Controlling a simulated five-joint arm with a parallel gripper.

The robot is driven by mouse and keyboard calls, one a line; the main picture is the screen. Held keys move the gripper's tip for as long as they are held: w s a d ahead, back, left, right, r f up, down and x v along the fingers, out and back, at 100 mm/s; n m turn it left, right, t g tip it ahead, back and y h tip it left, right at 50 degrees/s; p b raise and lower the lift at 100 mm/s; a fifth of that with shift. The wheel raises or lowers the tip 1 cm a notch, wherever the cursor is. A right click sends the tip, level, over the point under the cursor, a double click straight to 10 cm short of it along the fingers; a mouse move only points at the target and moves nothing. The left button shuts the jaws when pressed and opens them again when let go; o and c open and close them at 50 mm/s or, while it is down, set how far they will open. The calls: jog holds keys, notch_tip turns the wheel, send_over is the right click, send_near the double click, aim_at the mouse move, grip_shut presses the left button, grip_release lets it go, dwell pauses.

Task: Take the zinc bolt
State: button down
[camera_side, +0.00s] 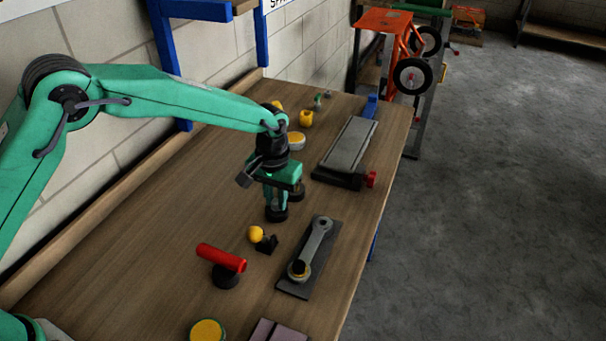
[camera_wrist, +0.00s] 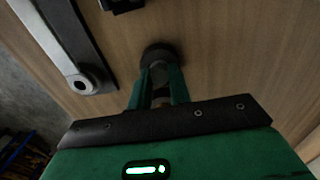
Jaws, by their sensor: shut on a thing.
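My gripper (camera_side: 277,207) points straight down over the middle of the wooden bench. In the wrist view, its green fingers (camera_wrist: 160,72) are shut on a small grey piece that shows between them, which looks like the zinc bolt (camera_wrist: 161,93). Most of it is hidden by the fingers, so its shape is hard to tell. A dark round base (camera_side: 277,215) lies right at the fingertips, and it also shows in the wrist view (camera_wrist: 158,52). I cannot tell whether the piece is clear of this base.
A grey wrench on a dark plate (camera_side: 322,263) lies front right. A yellow ball (camera_side: 256,234) and a red cylinder on a dark base (camera_side: 222,257) are in front. A long grey block (camera_side: 350,145), a red knob (camera_side: 371,179) and small yellow things (camera_side: 306,118) are behind. Bare wood lies left.

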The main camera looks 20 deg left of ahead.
aim_at(277, 204)
jog(key=shift+r, duration=0.7)
jog(key=r, duration=0.3)
jog(key=shift+s+d+r, duration=0.1)
jog(key=shift+s+d, duration=0.2)
jog(key=shift+s, duration=0.05)
jog(key=s+d+r, duration=0.6)
jog(key=s, duration=0.2)
jog(key=shift+s+r, duration=0.15)
jog(key=shift+s, duration=0.25)
